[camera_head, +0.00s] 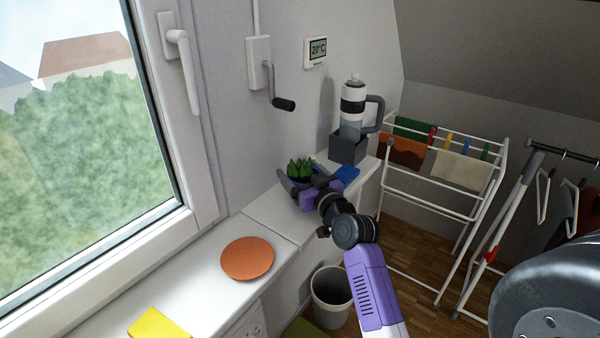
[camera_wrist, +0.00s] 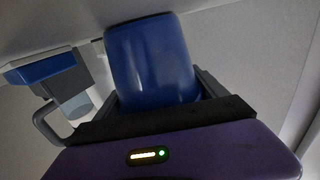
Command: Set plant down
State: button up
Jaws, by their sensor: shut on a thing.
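A green succulent plant (camera_head: 301,168) in a blue pot shows in the head view, above the far part of the white window sill. My gripper (camera_head: 300,184) is shut on the pot, with a dark finger on either side of it. In the wrist view the blue pot (camera_wrist: 150,58) appears upside down between the fingers of my gripper (camera_wrist: 160,92). The pot's base is close to the white sill surface; I cannot tell whether it touches. The head view mostly hides the pot behind the gripper.
A dark grey box (camera_head: 348,149) holding a bottle (camera_head: 353,100) stands at the sill's far end, with a blue item (camera_head: 346,174) before it. An orange disc (camera_head: 247,258) and a yellow item (camera_head: 158,325) lie nearer. A bin (camera_head: 331,300) stands below. A wall crank (camera_head: 283,104) juts out.

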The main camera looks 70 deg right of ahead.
jog(key=shift+f, duration=0.1)
jog(key=o, duration=2)
jog(key=shift+r, duration=0.2)
jog(key=shift+s+a+f, duration=0.15)
jog(key=shift+s+a, duration=0.05)
jog(key=shift+s, duration=0.05)
jog(key=b+v, duration=0.1)
jog(key=v, duration=0.9)
jog(key=shift+s+a+b, duration=0.1)
jog(key=shift+a+b, duration=0.05)
jog(key=shift+b, duration=0.2)
jog(key=shift+s+a, duration=0.3)
jog(key=shift+s, duration=0.1)
